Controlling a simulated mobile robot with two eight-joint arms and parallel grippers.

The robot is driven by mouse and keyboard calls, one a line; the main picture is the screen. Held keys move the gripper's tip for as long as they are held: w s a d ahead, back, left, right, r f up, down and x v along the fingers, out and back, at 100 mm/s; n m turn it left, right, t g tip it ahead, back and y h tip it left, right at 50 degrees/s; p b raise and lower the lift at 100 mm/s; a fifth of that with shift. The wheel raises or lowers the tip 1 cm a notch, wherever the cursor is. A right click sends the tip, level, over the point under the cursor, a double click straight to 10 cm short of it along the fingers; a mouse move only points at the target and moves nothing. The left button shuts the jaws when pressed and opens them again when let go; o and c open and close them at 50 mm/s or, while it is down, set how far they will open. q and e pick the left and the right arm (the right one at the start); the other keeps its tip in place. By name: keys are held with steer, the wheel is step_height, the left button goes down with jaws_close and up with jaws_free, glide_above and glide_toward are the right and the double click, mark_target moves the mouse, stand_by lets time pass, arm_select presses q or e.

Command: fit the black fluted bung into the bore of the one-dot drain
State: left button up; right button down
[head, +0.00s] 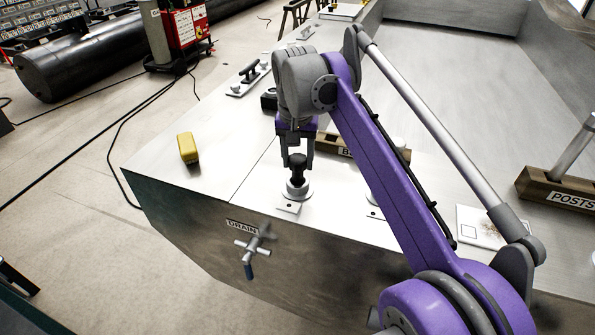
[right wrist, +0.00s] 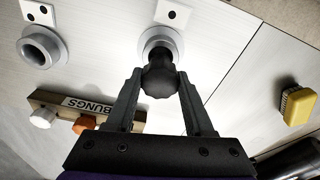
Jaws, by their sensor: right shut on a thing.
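The black fluted bung (head: 297,164) stands roughly upright between the fingers of my right gripper (head: 298,152). The gripper is shut on its knobbed head, as the right wrist view also shows for the bung (right wrist: 160,80) and the gripper (right wrist: 158,88). The bung's narrower lower end meets the pale ring of the one-dot drain (right wrist: 178,48), beside its one-dot plate (right wrist: 172,14). How deep it sits in the bore I cannot tell. In the head view the drain (head: 298,194) is below the bung, near the deck's front edge. My left gripper is not in view.
A two-dot drain (right wrist: 41,46) with an open bore stands beside it. The BUNGS rack (right wrist: 60,102) holds a white bung (right wrist: 42,118) and an orange one (right wrist: 84,124). A yellow brush (head: 187,148) lies left. A tap (head: 252,247) sticks out of the front face.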

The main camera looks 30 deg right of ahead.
mark_target(298, 170)
steer(key=shift+f, duration=1.5)
steer(key=shift+f, duration=0.2)
steer(key=shift+c, duration=1.4)
jaws_free()
steer(key=r, duration=0.4)
steer(key=r+p, duration=0.1)
steer(key=r, duration=0.3)
steer(key=s+a+r, duration=0.1)
steer(key=r, duration=0.3)
steer(key=shift+r+p, duration=0.15)
steer(key=shift+p, duration=0.2)
steer(key=shift+s, duration=0.1)
